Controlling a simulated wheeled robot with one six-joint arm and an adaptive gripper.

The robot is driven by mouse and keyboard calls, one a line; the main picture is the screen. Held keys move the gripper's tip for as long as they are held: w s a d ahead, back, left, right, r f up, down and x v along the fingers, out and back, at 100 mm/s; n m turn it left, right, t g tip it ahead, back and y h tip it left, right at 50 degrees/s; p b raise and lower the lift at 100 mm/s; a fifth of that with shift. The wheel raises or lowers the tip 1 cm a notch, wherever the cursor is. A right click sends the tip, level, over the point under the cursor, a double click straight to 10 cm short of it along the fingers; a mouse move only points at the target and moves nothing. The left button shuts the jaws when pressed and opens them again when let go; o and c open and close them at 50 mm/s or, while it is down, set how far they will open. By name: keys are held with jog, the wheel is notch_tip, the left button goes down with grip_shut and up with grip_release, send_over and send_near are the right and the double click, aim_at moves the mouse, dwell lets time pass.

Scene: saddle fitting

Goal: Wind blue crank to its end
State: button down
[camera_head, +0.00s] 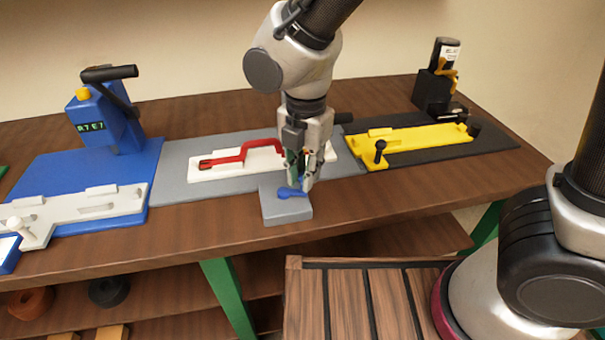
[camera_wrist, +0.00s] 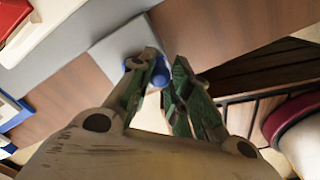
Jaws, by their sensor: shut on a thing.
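The blue crank (camera_head: 289,192) sits on a small grey block (camera_head: 285,212) at the front edge of the middle station. Its arm points to the left in the head view. My gripper (camera_head: 303,180) reaches down from above at the right end of the crank and is shut on it. In the wrist view the blue crank (camera_wrist: 159,74) shows between and behind the green-padded fingers of my gripper (camera_wrist: 163,88). The fingers hide part of the crank, so its grip end is not clear.
A white plate with a red handle (camera_head: 240,154) lies behind on the grey board (camera_head: 180,185). A blue station (camera_head: 110,130) with a black-handled box stands left, and a yellow fixture (camera_head: 425,143) on a black board right. A slatted wooden surface (camera_head: 345,300) is in front, below the bench.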

jog(key=n, duration=0.2)
jog(key=w+n, duration=0.1)
jog(key=shift+w+n, duration=0.25)
jog(key=shift+n, duration=0.15)
jog(key=n, duration=0.1)
jog(key=w+n, duration=0.1)
jog(key=n, duration=0.1)
jog(key=a+n, duration=0.1)
jog(key=shift+w+n, duration=0.25)
jog(key=shift+n, duration=0.05)
jog(key=n, duration=0.1)
jog(key=w+a+n, duration=0.1)
jog(key=n, duration=0.1)
jog(key=shift+w+a+n, duration=0.15)
jog(key=shift+a+n, duration=0.15)
jog(key=shift+n, duration=0.75)
jog(key=shift+w+a+n, duration=0.1)
jog(key=shift+a+n, duration=0.2)
jog(key=shift+n, duration=0.75)
jog(key=shift+a, duration=0.1)
jog(key=c, duration=1.3)
grip_release()
